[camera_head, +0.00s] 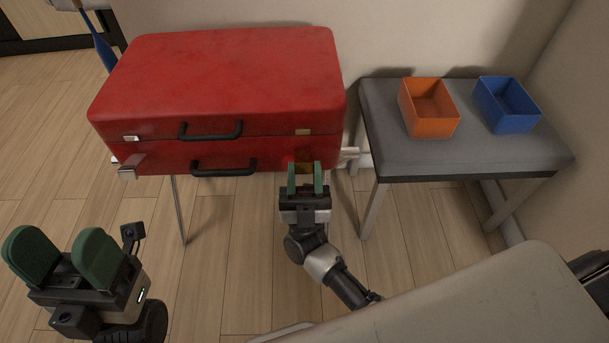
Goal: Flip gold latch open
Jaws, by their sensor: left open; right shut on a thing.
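A red suitcase (220,80) lies flat and closed, with two black handles on its front. A small gold catch plate (303,132) sits at the right of the lid's front edge. Just below it, a gold latch (304,155) shows between the green fingertips of my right gripper (304,170), which is shut on it. The fingers partly hide the latch. At the suitcase's left front, a silvery latch piece (128,171) sticks out below a plate (131,138). My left gripper (65,258) is open and empty at lower left, away from the suitcase.
The suitcase rests on a thin-legged stand (178,210). To the right, a grey padded bench (475,150) holds an orange box (430,120) and a blue box (508,115). A pale surface (480,300) fills the lower right. The wood floor in front is clear.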

